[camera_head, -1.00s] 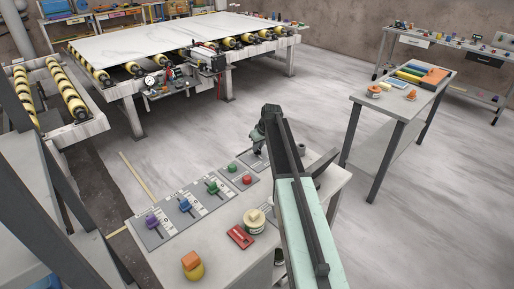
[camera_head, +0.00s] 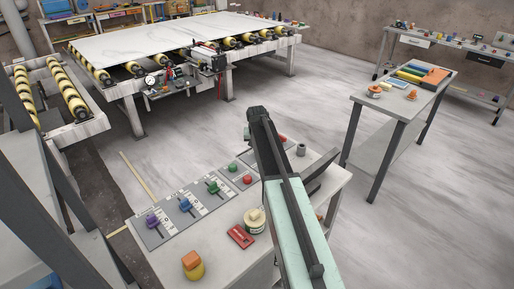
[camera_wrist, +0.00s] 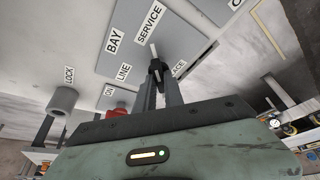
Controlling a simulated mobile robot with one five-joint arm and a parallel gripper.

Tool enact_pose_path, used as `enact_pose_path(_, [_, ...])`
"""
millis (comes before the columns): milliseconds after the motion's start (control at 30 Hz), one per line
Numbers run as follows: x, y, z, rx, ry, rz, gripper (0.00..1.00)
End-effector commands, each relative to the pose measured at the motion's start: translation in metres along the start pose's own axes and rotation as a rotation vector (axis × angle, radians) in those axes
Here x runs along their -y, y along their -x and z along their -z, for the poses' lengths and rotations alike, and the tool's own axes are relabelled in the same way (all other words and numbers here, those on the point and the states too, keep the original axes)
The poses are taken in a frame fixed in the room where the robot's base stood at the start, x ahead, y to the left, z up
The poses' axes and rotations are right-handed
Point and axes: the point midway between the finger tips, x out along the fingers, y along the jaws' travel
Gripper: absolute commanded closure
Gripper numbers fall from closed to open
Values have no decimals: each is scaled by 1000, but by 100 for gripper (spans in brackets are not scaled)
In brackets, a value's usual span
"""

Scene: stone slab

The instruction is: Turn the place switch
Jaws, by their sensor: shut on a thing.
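In the wrist view, my gripper (camera_wrist: 159,88) is shut on a small dark switch knob (camera_wrist: 156,66) on a grey panel (camera_wrist: 130,68). A white pointer on the knob points toward the word SERVICE. The labels BAY, LINE and ON are on the left. A label ending in "ACE" is partly hidden behind a finger. In the head view, my dark arm link covers the knob and most of my gripper, over the far right part of the console (camera_head: 212,237).
Beside the switch are a red button (camera_wrist: 118,113) and a grey cylinder (camera_wrist: 63,98) near the label LOCK. The console also bears purple (camera_head: 152,221), blue (camera_head: 185,205) and green (camera_head: 213,187) levers, a tin (camera_head: 254,221) and an orange-topped object (camera_head: 191,264). Open floor lies beyond.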

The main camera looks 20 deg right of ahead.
Motion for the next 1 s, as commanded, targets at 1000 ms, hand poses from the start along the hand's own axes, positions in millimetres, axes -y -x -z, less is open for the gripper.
enact_pose_path(1000, [1,8,0,3,-14,-7,65])
